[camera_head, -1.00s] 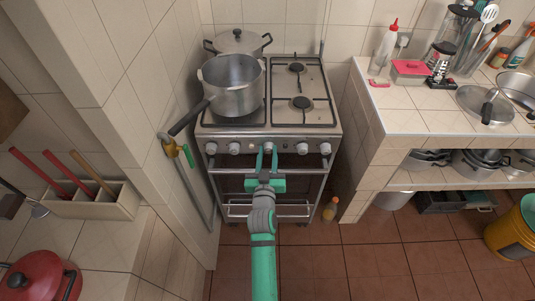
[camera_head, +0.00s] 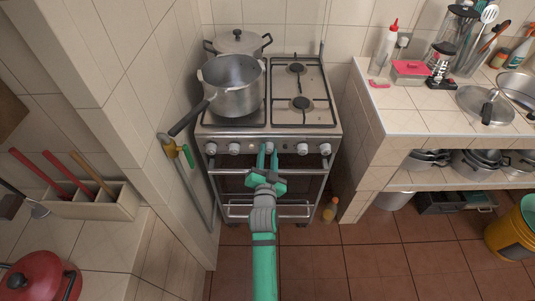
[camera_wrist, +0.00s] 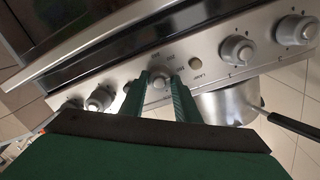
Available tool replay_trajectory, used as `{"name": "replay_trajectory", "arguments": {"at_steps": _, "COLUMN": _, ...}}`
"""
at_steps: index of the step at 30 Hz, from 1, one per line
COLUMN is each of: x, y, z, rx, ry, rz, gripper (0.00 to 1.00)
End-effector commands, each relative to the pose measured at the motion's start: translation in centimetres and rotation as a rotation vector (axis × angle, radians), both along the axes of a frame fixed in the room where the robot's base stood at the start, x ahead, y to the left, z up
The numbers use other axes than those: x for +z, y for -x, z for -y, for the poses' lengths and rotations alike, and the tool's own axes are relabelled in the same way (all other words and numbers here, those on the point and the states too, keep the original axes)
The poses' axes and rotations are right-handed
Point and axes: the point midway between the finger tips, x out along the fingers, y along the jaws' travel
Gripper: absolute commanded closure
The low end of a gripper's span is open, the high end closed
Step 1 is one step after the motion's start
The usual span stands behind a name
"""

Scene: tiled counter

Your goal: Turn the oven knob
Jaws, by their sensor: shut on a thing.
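The silver stove (camera_head: 293,185) has a front panel with a row of round knobs. My green gripper (camera_head: 267,149) is at the middle of that panel, with its arm reaching up from below. In the wrist view, my two green fingers (camera_wrist: 166,92) sit on both sides of one silver knob (camera_wrist: 158,80) and are shut on it. The fingers partly hide this knob. The panel looks tilted in the wrist view. Two larger knobs (camera_wrist: 237,50) show to the right there, and more knobs (camera_wrist: 100,98) to the left.
A grey pot (camera_head: 231,88) stands on the front left burner, its dark handle (camera_head: 188,118) sticking out past the stove's left front. A lidded pot (camera_head: 239,43) is behind it. The oven door's handle bar (camera_head: 308,171) runs under the knobs. Counters flank the stove.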

Motion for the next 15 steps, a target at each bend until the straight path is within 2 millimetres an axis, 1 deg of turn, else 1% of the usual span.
{"name": "replay_trajectory", "arguments": {"at_steps": 15, "x": 0.07, "y": -0.03, "z": -0.02, "rx": 0.002, "ry": -0.492, "rz": 0.001, "gripper": 0.94}}
